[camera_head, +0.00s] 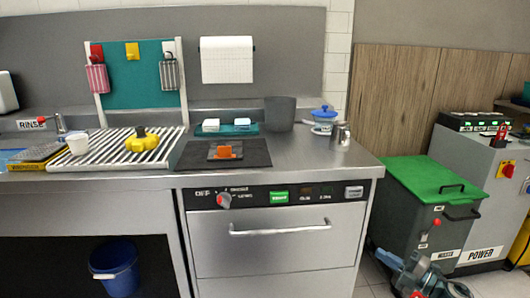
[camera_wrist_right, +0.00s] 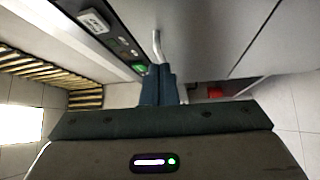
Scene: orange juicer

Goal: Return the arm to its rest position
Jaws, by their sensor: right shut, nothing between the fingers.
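My right gripper (camera_head: 388,262) is low at the bottom right of the head view, in front of the floor gap between the steel cabinet and the green-lidded bin. In the right wrist view its two dark blue fingers (camera_wrist_right: 160,72) are together with nothing between them. There the fingers point towards the cabinet's bar handle (camera_wrist_right: 157,47), and I cannot tell the exact distance. In the head view the gripper is apart from the counter and its objects. My left arm and gripper do not show.
The steel machine front has a long handle (camera_head: 280,228) and a knob panel. The grey bin with a green lid (camera_head: 432,178) stands to the right, by a power cabinet (camera_head: 482,200). A blue bucket (camera_head: 115,268) stands under the counter. A yellow-and-black object (camera_head: 142,141) lies on the ribbed drainboard.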

